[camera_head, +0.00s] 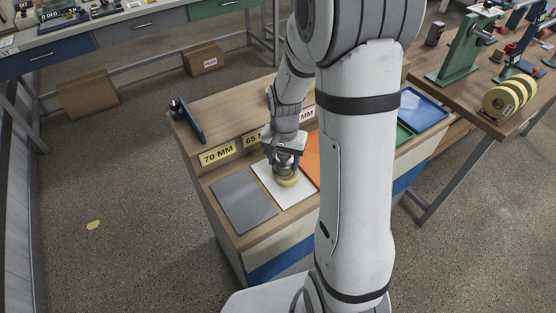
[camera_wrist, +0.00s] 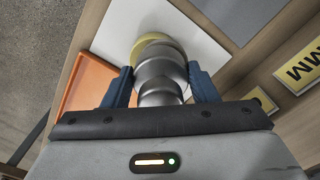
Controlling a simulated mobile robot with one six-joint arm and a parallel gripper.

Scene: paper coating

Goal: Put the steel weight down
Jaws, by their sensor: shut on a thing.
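The steel weight (camera_wrist: 158,75) is a knobbed metal cylinder with a yellowish base. My gripper (camera_wrist: 160,82) is shut on it, with a blue finger on each side. In the head view the weight (camera_head: 286,178) is upright over the white sheet (camera_head: 297,195), between a grey sheet and an orange one. The white sheet (camera_wrist: 118,28) also shows behind the weight in the wrist view. I cannot tell whether the weight's base touches the sheet. My arm hides part of the bench in the head view.
A grey sheet (camera_head: 243,201) lies left of the white one, and an orange sheet (camera_head: 311,153) lies right. Behind them is a raised wooden shelf with a 70 MM label (camera_head: 217,155). A blue tray (camera_head: 423,108) is at the right. A dark upright piece (camera_head: 187,120) stands on the shelf's left end.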

